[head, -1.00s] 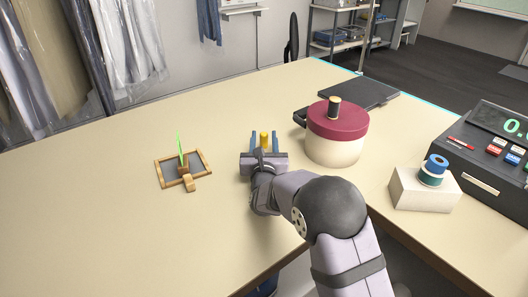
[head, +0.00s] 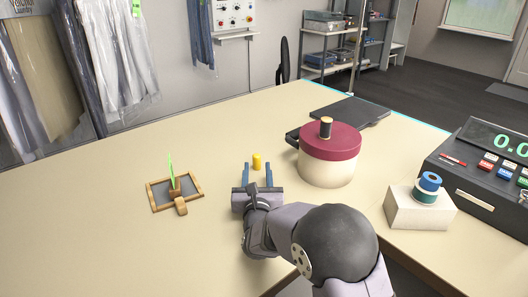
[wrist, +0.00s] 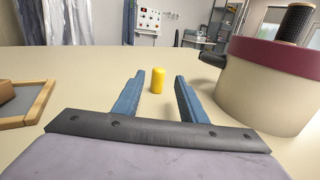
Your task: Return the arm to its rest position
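My gripper (head: 257,176) is open and empty over the table (head: 110,215), with its two blue fingers apart and pointing to the back. In the wrist view the fingers (wrist: 158,98) stand wide apart with nothing between them. A small yellow cylinder (head: 257,161) stands upright on the table just beyond the fingertips. It also shows upright in the wrist view (wrist: 156,80), clear of both fingers.
A cream pot with a dark red lid (head: 330,155) stands close to the right of my gripper. A wooden-framed tray (head: 158,205) with a green upright piece lies to the left. A white block with tape rolls (head: 418,209) and a cash register (head: 480,165) stand at right.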

